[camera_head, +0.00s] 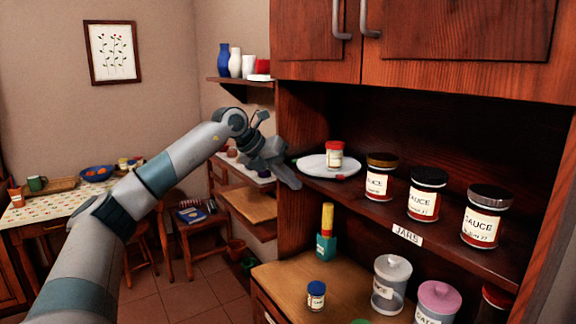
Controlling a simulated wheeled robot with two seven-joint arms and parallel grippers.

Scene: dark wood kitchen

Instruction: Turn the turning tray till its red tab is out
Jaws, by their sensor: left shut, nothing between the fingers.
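The turning tray (313,168) is a white round disc on the cabinet shelf, near the shelf's left end. A jar with a red lid (335,155) stands on it. A small red spot (340,178) shows at the tray's front edge; it is too small to tell for sure whether it is the tab. My left gripper (292,182) is shut and empty, just left of the tray and in front of the shelf's left end. I cannot tell whether it touches the tray. My right gripper is not in view.
Several sauce jars (428,194) stand right of the tray on the same shelf, above a JARS label (407,234). Canisters, a small blue-lidded jar (316,295) and a teal bottle with a yellow top (326,245) stand on the counter (290,272) below. Cabinet doors (455,35) hang above.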

